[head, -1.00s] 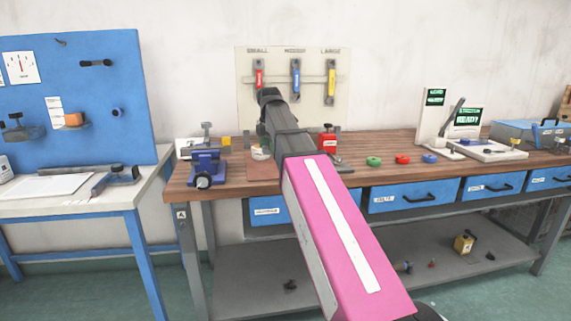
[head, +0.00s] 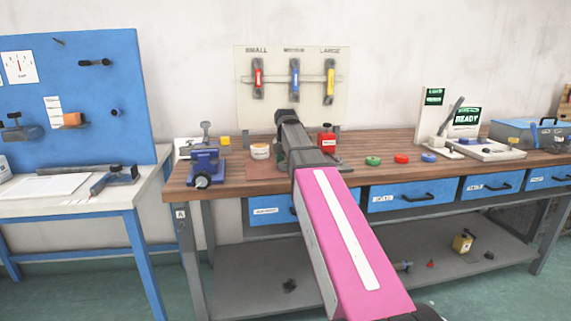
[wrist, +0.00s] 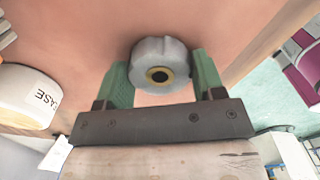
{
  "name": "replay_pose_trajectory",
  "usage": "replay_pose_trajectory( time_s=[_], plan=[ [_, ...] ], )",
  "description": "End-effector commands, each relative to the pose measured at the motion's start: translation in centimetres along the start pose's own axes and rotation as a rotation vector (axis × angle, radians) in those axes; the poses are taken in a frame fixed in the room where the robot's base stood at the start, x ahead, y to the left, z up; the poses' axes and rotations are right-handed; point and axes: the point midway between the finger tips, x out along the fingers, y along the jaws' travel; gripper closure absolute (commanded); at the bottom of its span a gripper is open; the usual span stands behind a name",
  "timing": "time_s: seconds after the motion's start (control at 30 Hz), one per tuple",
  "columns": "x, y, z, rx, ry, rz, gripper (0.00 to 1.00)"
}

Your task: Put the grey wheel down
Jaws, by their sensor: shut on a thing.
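The grey wheel (wrist: 160,62), with a yellow hub ring and a dark centre hole, sits between the green fingers of my gripper (wrist: 160,76) in the wrist view. My gripper is shut on it. My arm hides the wheel and the gripper there.
A blue vise (head: 204,165) is left and a red container (head: 327,142) right. Green (head: 373,160), red (head: 402,158) and blue (head: 428,157) rings lie further right.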

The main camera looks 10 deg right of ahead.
Motion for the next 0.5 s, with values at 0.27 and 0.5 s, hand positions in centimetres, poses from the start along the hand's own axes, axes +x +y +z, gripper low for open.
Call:
replay_pose_trajectory(
  time_s=[0.27, 0.5],
  plan=[
    [0.26, 0.01, -0.01, 0.0, 0.0, 0.0, 0.66],
    [0.22, 0.02, -0.01, 0.0, 0.0, 0.0, 0.12]
  ],
)
